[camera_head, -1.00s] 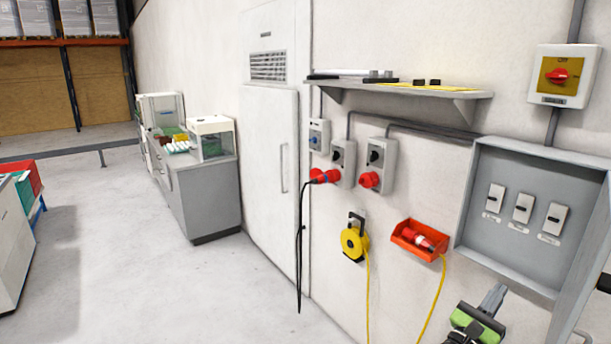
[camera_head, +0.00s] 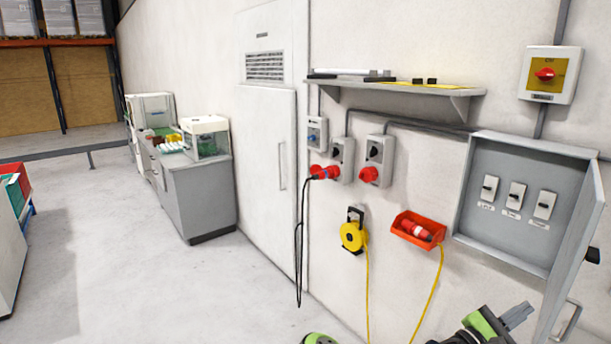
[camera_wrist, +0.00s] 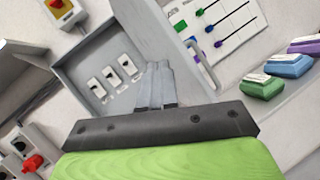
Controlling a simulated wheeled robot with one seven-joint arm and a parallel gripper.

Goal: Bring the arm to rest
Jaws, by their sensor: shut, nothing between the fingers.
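My gripper (camera_head: 517,316) shows at the bottom right of the head view, its grey fingers shut and pointing up and right toward the open switch cabinet. It also shows in the wrist view (camera_wrist: 156,72), with the two fingers together and nothing between them. The fingers appear apart from the cabinet, though the exact gap is hard to tell. More of my green and black arm shows at the bottom edge of the head view.
The grey switch cabinet (camera_head: 462,235) hangs on the wall with its door (camera_head: 572,255) swung out close to my gripper.

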